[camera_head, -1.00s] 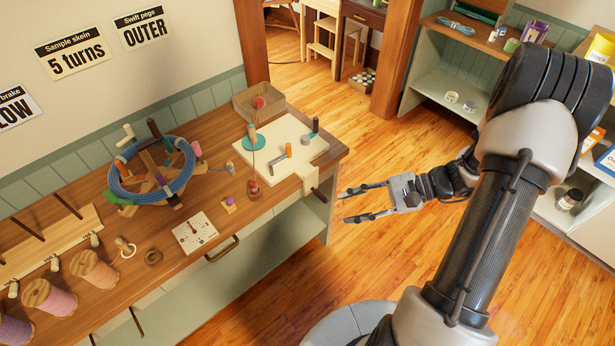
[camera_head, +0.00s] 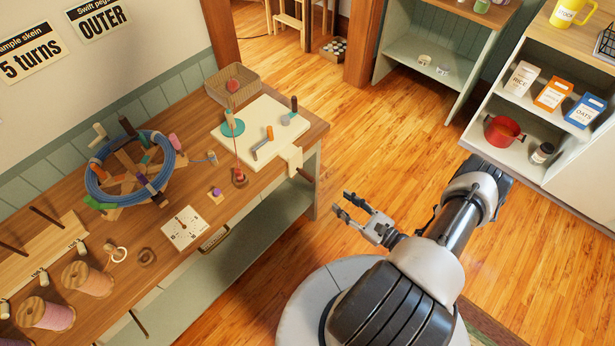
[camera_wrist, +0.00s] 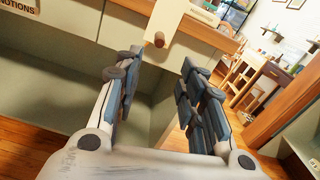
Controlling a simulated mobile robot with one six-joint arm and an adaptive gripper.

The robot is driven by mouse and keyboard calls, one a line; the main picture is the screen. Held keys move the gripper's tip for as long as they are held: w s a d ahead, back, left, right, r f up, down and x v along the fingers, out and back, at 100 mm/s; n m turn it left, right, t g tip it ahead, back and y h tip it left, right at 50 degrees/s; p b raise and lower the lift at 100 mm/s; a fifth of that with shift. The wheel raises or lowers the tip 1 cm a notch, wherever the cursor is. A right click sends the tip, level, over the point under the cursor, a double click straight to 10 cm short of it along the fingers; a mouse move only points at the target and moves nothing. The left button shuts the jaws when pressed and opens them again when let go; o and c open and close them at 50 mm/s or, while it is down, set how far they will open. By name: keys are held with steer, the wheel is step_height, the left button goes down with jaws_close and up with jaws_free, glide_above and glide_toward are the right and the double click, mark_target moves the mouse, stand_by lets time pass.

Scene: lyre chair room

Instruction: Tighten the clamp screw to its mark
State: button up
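The clamp (camera_head: 291,159) is a pale block on the front edge of the bench, at the corner of a white board. Its brown clamp screw (camera_head: 305,174) sticks out below the block. In the wrist view the pale clamp (camera_wrist: 172,20) hangs over the bench edge, and the round end of the screw (camera_wrist: 159,40) faces me between and beyond my fingertips. My gripper (camera_head: 343,203) is open and empty, in front of the bench and apart from the screw. Its two spread fingers also show in the wrist view (camera_wrist: 161,68). I cannot make out the mark.
The white board (camera_head: 262,118) carries a crank and pegs. A skein winder with blue yarn (camera_head: 131,168), a small white card (camera_head: 184,229) and spools (camera_head: 88,279) share the bench (camera_head: 200,190). Shelves (camera_head: 520,150) stand at right. The floor beside the bench is clear.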

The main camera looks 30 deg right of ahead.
mark_target(314, 181)
steer(key=b+x, duration=0.2)
steer(key=x, duration=1.3)
steer(key=shift+a, duration=0.1)
jaws_close()
